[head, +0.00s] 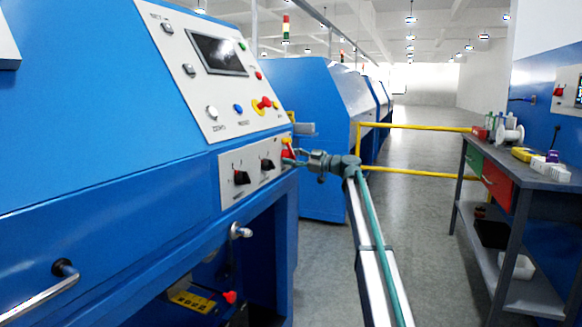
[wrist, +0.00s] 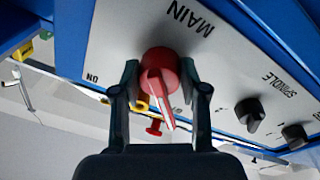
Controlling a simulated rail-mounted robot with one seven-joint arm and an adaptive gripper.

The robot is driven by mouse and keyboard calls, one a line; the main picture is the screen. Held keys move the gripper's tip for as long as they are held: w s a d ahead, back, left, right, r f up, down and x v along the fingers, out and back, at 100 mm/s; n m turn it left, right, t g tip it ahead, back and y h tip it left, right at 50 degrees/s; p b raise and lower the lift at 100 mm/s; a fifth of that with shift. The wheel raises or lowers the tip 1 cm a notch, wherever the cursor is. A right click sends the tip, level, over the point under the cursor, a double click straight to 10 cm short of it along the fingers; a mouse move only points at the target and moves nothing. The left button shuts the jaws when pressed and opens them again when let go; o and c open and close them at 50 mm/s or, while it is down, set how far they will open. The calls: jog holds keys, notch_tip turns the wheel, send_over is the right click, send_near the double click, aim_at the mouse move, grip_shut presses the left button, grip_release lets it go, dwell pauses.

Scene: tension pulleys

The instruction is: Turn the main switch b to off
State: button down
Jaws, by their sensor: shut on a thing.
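The main switch is a red rotary knob (wrist: 160,85) with a white pointer line, below the word MAIN on the grey panel (wrist: 115,35) in the wrist view. Its handle points down and slightly right in that picture. An ON label is to its left; an OFF label is not readable. My gripper (wrist: 159,78) has one finger on each side of the red knob and is shut on it. In the head view my gripper (head: 297,159) reaches the right end of the lower panel, where the red switch (head: 286,146) is partly covered by it.
Two black knobs (head: 241,177) sit left of the switch on the lower panel. Above is a panel with a screen (head: 218,54) and a red emergency button (head: 264,103).

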jog(key=shift+n, duration=0.3)
jog(key=c, duration=0.6)
grip_release()
jog(key=shift+d, duration=0.1)
jog(key=v, duration=1.2)
